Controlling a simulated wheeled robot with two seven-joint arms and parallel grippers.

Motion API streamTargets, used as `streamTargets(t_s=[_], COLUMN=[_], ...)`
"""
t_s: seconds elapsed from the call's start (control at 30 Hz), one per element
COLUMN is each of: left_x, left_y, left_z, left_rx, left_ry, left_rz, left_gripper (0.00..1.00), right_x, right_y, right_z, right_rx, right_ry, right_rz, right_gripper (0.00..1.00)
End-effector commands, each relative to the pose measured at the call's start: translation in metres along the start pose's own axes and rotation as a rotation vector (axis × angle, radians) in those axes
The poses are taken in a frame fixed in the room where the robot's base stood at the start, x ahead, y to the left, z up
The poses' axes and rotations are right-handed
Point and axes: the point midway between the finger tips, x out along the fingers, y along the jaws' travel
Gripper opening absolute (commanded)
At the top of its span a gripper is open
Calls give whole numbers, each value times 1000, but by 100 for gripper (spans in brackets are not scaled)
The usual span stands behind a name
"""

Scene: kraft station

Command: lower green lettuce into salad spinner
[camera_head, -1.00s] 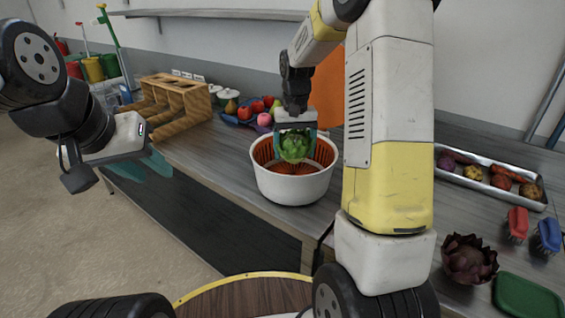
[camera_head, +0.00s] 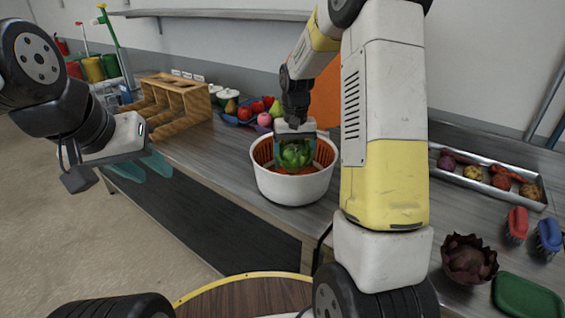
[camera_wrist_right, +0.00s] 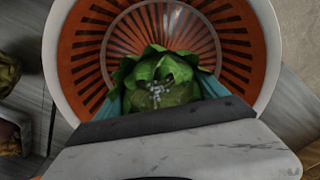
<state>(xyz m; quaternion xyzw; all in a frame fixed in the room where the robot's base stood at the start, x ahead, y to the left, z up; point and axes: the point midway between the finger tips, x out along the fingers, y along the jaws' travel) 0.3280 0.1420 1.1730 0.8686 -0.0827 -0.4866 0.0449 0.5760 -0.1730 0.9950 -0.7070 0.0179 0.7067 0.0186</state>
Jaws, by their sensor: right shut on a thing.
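The green lettuce (camera_head: 295,155) is between the fingers of my right gripper (camera_head: 296,150), inside the mouth of the salad spinner. The right wrist view shows the lettuce (camera_wrist_right: 160,85) with a teal finger on either side of it. The salad spinner (camera_head: 292,190) is a white bowl with an orange slotted basket, open at the top on the counter. In the right wrist view the basket (camera_wrist_right: 222,40) surrounds the lettuce; contact with its floor cannot be judged. My left gripper (camera_head: 150,168) is empty, left of the counter, with its teal fingers apart.
A wooden rack (camera_head: 178,100) and a blue tray of fruit (camera_head: 235,117) stand behind the spinner. A metal tray of vegetables (camera_head: 490,178), a dark red artichoke (camera_head: 469,260), brushes (camera_head: 547,233) and a green board (camera_head: 527,296) are at the right.

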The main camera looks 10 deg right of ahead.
Motion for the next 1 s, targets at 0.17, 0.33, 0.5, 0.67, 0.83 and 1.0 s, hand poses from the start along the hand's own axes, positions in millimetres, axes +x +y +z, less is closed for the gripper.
streamTargets(t_s=[0.17, 0.33, 0.5, 0.67, 0.83, 1.0], left_x=[0, 0, 0, 0, 0, 0], left_y=[0, 0, 0, 0, 0, 0], left_z=[0, 0, 0, 0, 0, 0], left_rx=[0, 0, 0, 0, 0, 0], left_ry=[0, 0, 0, 0, 0, 0], left_rz=[0, 0, 0, 0, 0, 0], left_gripper=[36, 36, 36, 36, 36, 36], right_x=[0, 2, 4, 6, 9, 12], right_y=[0, 0, 0, 0, 0, 0], right_z=[0, 0, 0, 0, 0, 0], right_rx=[0, 0, 0, 0, 0, 0], right_ry=[0, 0, 1, 0, 0, -1], right_rz=[0, 0, 0, 0, 0, 0], right_gripper=[38, 38, 38, 38, 38, 38])
